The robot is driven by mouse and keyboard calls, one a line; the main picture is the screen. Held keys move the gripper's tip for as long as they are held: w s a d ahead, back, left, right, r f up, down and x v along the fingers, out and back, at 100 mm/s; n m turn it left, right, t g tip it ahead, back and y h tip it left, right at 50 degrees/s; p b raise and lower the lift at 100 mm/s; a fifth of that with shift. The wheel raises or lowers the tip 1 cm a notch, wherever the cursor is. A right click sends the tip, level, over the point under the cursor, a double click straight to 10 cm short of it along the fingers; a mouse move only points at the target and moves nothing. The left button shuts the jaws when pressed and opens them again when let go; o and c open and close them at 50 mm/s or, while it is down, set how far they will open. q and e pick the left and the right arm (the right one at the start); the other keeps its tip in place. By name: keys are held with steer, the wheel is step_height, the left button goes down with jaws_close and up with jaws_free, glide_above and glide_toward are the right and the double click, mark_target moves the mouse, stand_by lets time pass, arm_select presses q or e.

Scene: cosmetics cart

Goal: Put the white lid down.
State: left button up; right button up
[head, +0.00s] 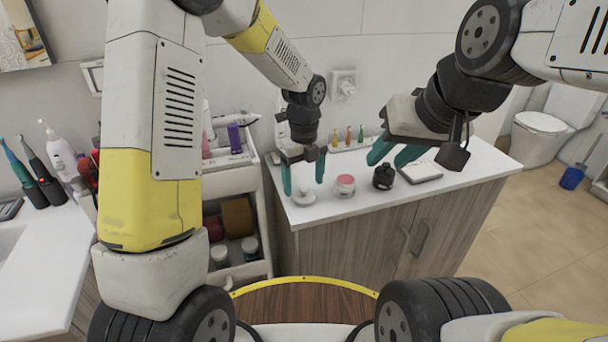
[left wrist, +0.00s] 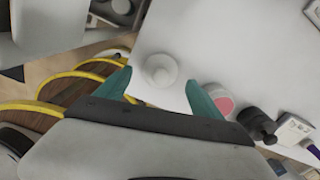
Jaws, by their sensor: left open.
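The white lid (head: 304,198) lies on the white counter top (head: 446,196) near its left front corner. It has a round knob on top, seen from above in the left wrist view (left wrist: 160,70). My left gripper (head: 304,178) is over the lid with its teal fingers spread apart, one on either side. In the left wrist view the left gripper (left wrist: 166,92) is open and the lid shows between the fingers, apart from both. My right gripper (head: 392,152) is above the counter to the right, its teal fingers spread and nothing seen between them.
A pink-topped jar (head: 345,185) stands right of the lid, then a black bottle (head: 383,177) and a white box (head: 420,172). Several small colored bottles (head: 348,137) stand at the back. A cart (head: 235,187) with toiletries adjoins on the left.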

mark_target(304, 188)
arm_select(q)
steer(key=s+a+r+n+t, duration=0.1)
steer(key=s+a+r+n, duration=0.15)
steer(key=r, duration=0.25)
steer(key=s+a+r+n, duration=0.1)
steer(key=r+n, duration=0.2)
steer(key=r, duration=0.2)
steer(key=s+a+r+n+t, duration=0.1)
steer(key=a+r+n, duration=0.15)
steer(key=r, duration=0.35)
steer(key=s+a+r+n+t+h, duration=0.1)
steer(key=s+a+r+n+t, duration=0.1)
steer(key=s+a+n, duration=0.2)
steer(key=s+a+r+n+t+h, duration=0.1)
steer(key=s+a+n, duration=0.3)
steer(key=s+n, duration=0.7)
steer(key=r+n+t, duration=0.1)
steer(key=n, duration=0.5)
steer(key=shift+r, duration=0.15)
